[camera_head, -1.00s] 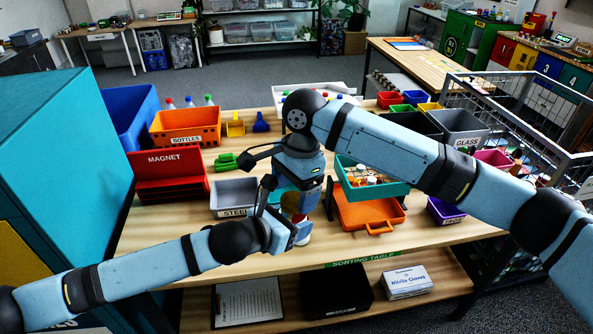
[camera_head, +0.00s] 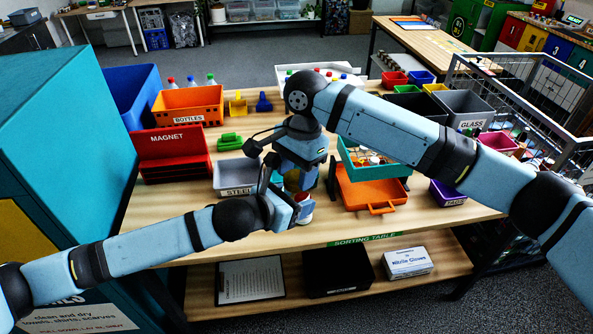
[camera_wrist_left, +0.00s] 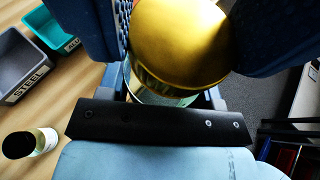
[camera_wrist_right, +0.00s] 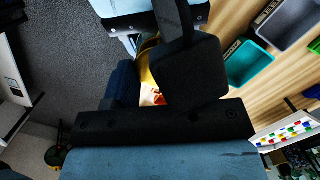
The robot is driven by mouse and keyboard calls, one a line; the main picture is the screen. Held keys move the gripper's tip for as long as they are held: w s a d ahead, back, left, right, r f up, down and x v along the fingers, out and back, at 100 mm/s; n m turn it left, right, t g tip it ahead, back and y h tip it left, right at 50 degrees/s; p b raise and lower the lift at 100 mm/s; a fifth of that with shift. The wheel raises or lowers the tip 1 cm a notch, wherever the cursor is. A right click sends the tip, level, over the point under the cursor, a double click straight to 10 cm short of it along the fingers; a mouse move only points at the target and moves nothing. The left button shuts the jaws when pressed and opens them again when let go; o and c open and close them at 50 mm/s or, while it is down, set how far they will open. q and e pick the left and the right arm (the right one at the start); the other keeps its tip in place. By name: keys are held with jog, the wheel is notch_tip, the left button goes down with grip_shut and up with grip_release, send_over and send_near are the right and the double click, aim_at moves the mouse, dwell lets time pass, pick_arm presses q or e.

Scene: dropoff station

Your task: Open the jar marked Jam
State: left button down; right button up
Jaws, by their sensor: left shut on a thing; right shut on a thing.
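A glass jar with a gold lid (camera_wrist_left: 180,45) is held between my two grippers above the front of the sorting table. Its clear body (camera_wrist_left: 160,95) shows below the lid in the left wrist view. Any Jam marking cannot be read. My left gripper (camera_head: 293,200) is shut on the jar from the lower left. My right gripper (camera_head: 296,172) reaches it from above and is shut on it. In the right wrist view, the gold (camera_wrist_right: 148,70) shows between dark fingers. The fingers hide exactly which part each grips, and whether the lid is loose.
A small dark-lidded jar (camera_wrist_left: 30,143) stands on the table near the grey STEEL bin (camera_head: 235,178). A red MAGNET bin (camera_head: 175,155) and orange BOTTLES bin (camera_head: 188,105) stand left. An orange tray (camera_head: 370,193) lies right.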

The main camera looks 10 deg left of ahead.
jog(key=shift+n, duration=0.9)
jog(key=o, duration=1)
jog(key=shift+r, duration=0.1)
notch_tip(320, 180, up, 4)
jog(key=shift+f, duration=0.15)
jog(key=shift+o, duration=0.6)
jog(key=shift+r, duration=0.3)
jog(key=w+d+r+m+y, duration=0.2)
jog(key=d+r+m, duration=0.15)
jog(key=r, duration=0.35)
jog(key=shift+m+g, duration=0.4)
jog(key=shift+m, duration=0.15)
jog(key=x, duration=1.2)
jog(key=shift+w+a, duration=0.1)
jog(key=shift+w, duration=0.05)
